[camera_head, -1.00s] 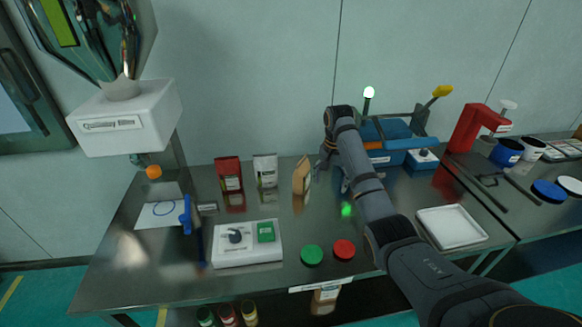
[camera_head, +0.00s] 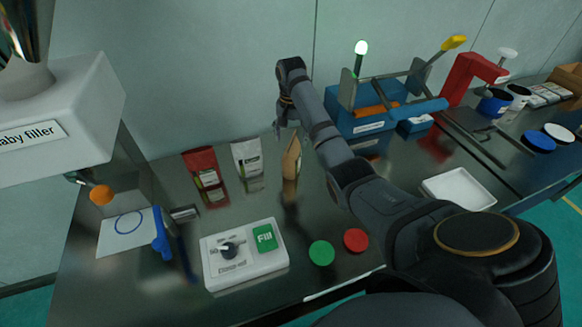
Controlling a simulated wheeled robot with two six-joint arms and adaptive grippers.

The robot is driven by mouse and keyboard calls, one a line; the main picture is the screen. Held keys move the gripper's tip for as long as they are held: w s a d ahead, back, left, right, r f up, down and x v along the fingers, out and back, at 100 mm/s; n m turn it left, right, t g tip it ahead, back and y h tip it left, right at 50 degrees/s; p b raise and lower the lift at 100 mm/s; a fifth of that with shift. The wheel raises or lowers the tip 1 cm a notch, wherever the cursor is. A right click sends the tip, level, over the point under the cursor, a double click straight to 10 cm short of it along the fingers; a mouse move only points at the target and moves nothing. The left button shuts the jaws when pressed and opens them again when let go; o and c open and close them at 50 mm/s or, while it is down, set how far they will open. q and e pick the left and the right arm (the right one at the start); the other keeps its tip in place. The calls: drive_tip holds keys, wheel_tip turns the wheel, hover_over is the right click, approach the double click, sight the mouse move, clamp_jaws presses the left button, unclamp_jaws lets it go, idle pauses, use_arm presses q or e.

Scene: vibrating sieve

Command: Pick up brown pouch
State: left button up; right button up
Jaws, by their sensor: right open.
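The brown pouch (camera_head: 291,158) stands upright on the steel table, right of a white pouch (camera_head: 246,156) and a red pouch (camera_head: 202,167). My right gripper (camera_head: 281,133) is open, its fingers pointing down. In the picture it lies just above and left of the brown pouch's top. I cannot tell whether it touches the pouch. My left gripper is not in the view.
A white control box (camera_head: 245,254) with a green Fill button sits at the front. Green (camera_head: 321,252) and red (camera_head: 355,239) round pieces lie beside it. A white tray (camera_head: 458,188) is at the right. A blue machine (camera_head: 369,118) stands behind my right arm.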

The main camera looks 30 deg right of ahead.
sight(291, 149)
drive_tip(key=shift+f+p, duration=0.35)
drive_tip(key=shift+f, duration=0.5)
wheel_tip(291, 149, down, 4)
drive_tip(key=shift+d+r+p, duration=0.1)
drive_tip(key=shift+d+p, duration=0.05)
drive_tip(key=shift+p, duration=0.3)
drive_tip(key=shift+w+f, duration=0.15)
drive_tip(key=shift+f, duration=0.15)
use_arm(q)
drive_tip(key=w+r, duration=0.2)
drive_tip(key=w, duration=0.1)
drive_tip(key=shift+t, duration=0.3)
use_arm(e)
drive_tip(key=shift+r, duration=0.1)
clamp_jaws()
